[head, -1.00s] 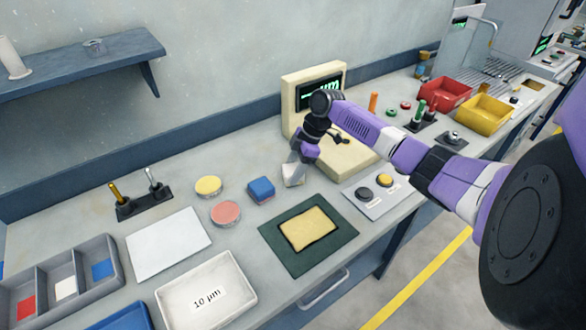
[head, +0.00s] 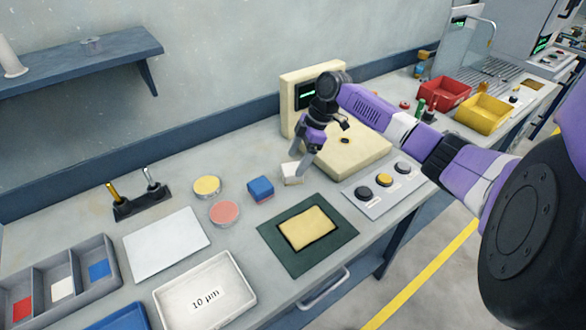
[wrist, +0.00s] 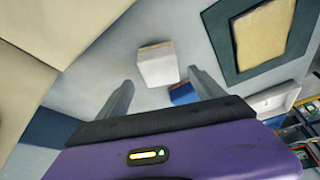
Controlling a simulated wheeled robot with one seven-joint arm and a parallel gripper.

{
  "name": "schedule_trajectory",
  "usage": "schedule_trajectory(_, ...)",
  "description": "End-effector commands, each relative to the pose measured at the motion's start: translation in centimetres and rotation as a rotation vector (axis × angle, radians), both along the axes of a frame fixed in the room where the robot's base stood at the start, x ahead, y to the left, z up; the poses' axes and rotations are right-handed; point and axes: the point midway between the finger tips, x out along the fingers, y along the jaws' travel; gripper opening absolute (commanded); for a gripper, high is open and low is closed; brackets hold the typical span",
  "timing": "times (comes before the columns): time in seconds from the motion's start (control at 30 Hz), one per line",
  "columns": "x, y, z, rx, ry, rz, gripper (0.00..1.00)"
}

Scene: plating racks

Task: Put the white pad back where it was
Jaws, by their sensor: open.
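The white pad (head: 291,174), a small white block, sits on the bench between the blue pad and the cream instrument. In the wrist view the white pad (wrist: 157,66) lies just beyond the fingertips, with a tan strip along one edge. My gripper (head: 301,168) is above and beside it. The wrist view shows my gripper (wrist: 160,80) open, fingers apart, nothing held; contact with the pad cannot be told. A grey three-compartment tray (head: 75,262) at the left holds red, white and blue squares, one in each compartment.
A blue pad (head: 260,189) stands close left of the white pad. A green mat with a tan square (head: 307,228), a button panel (head: 382,187), a cream instrument (head: 350,157) and round yellow (head: 207,185) and pink (head: 224,212) discs are around. A white sheet (head: 167,243) lies left.

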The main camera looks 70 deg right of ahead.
Motion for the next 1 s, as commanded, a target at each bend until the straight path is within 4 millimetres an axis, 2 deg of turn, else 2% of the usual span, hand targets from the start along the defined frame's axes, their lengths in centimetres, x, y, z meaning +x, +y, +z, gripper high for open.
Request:
schedule_trajectory(0.2,-1.4,-1.1,4.0,-0.004,0.001,0.002,0.78)
schedule_trajectory(0.4,-2.2,-1.6,6.4,-0.002,0.001,0.001,0.78)
schedule_trajectory(0.6,-2.4,-1.7,7.1,0.0,0.0,0.001,0.78)
schedule_trajectory(1.0,-2.4,-1.7,7.1,0.0,0.0,0.001,0.78)
